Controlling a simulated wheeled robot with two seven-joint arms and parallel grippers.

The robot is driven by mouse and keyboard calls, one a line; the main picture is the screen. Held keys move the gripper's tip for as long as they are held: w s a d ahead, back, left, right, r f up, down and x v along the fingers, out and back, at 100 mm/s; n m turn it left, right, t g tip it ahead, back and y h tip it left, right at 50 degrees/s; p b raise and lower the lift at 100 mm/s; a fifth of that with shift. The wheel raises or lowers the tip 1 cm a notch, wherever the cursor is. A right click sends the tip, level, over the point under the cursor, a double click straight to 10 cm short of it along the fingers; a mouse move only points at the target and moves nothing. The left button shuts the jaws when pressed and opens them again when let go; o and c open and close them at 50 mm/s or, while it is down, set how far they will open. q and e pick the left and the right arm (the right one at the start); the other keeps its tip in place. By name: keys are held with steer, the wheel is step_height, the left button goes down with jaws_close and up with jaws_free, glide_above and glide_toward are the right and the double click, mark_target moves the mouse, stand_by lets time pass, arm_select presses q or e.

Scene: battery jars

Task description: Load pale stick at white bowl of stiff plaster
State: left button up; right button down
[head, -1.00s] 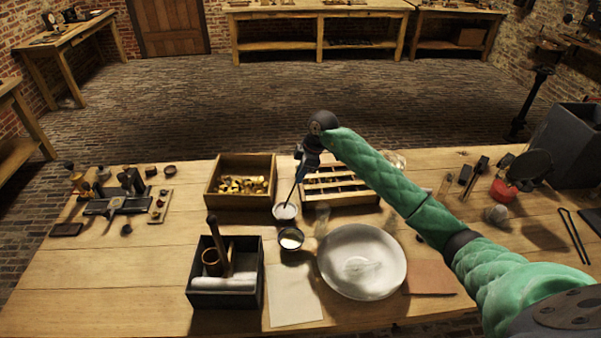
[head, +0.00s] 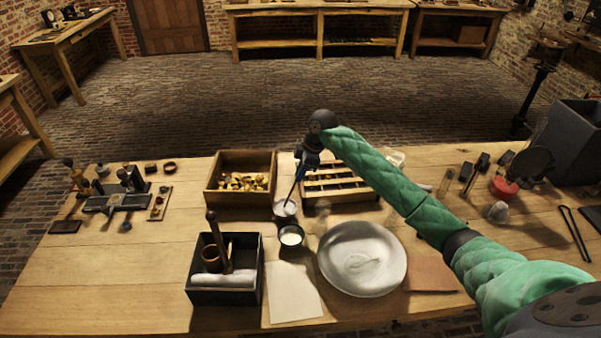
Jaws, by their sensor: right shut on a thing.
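The small white bowl (head: 280,213) stands on the workbench, in front of the wooden compartment tray. My right gripper (head: 300,172) is above and slightly right of it, pointing down. It is shut on a thin stick (head: 291,191), which slants down to the left. The stick's lower end is at the bowl's mouth; I cannot tell how deep it goes or whether plaster clings to it. The gripper's fingers partly hide the stick. My left gripper is not in view.
A dark cup with white contents (head: 291,238) stands just in front of the bowl. A clear glass (head: 322,220), a large pale plate (head: 335,280) and a black box (head: 224,297) are close by. A wooden box of brass pieces (head: 212,200) is behind left. The left front bench is clear.

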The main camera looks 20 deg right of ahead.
steer(key=shift+f, duration=0.2)
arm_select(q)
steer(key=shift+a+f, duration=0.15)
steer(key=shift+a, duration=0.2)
arm_select(e)
steer(key=shift+f, duration=0.3)
steer(key=shift+f, duration=0.1)
steer(key=shift+r+p, duration=0.45)
steer(key=shift+r, duration=0.4)
steer(key=shift+r+p, duration=1.6)
steer(key=shift+r, duration=1.1)
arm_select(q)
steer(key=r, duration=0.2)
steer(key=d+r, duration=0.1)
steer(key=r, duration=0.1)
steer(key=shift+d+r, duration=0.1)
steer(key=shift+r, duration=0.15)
